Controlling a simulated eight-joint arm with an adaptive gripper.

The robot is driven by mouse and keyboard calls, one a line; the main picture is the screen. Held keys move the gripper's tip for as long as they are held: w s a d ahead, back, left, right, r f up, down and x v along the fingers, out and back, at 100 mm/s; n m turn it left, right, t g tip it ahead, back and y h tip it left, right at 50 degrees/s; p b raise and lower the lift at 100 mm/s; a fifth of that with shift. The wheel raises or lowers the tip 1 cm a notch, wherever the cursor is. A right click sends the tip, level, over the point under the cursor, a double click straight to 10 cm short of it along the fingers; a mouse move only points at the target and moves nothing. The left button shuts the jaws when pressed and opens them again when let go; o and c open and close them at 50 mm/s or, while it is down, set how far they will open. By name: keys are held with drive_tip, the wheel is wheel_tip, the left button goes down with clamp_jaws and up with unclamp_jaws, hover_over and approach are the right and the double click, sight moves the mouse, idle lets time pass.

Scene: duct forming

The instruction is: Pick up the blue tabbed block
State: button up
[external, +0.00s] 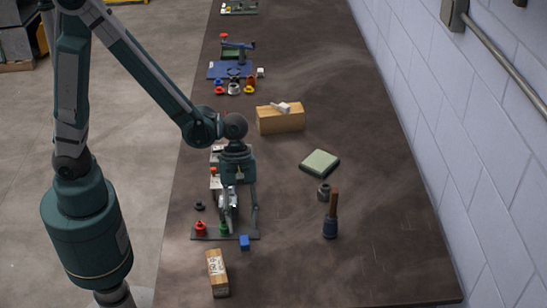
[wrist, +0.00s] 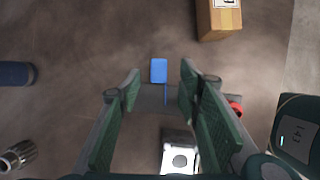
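The small blue block (external: 244,242) is on the dark table at the front edge of a grey base plate (external: 206,234). In the wrist view the blue block (wrist: 158,70) shows its flat upper face, with a thin blue strip below its right side that may be the tab. My gripper (external: 239,208) is above the plate, behind the block in the external view.
A red piece (external: 200,228) and a green piece (external: 224,229) stand on the plate near the block. A labelled wooden box (external: 217,272) lies in front. The front-right table is clear.

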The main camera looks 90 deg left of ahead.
sight(244, 240)
drive_tip(key=shift+d+f, duration=0.15)
drive_tip(key=shift+f, duration=0.25)
drive_tip(key=shift+f, duration=0.1)
drive_tip(key=shift+b+x, duration=0.55)
drive_tip(key=shift+x, duration=2)
drive_tip(key=shift+w, duration=0.1)
drive_tip(key=c, duration=0.9)
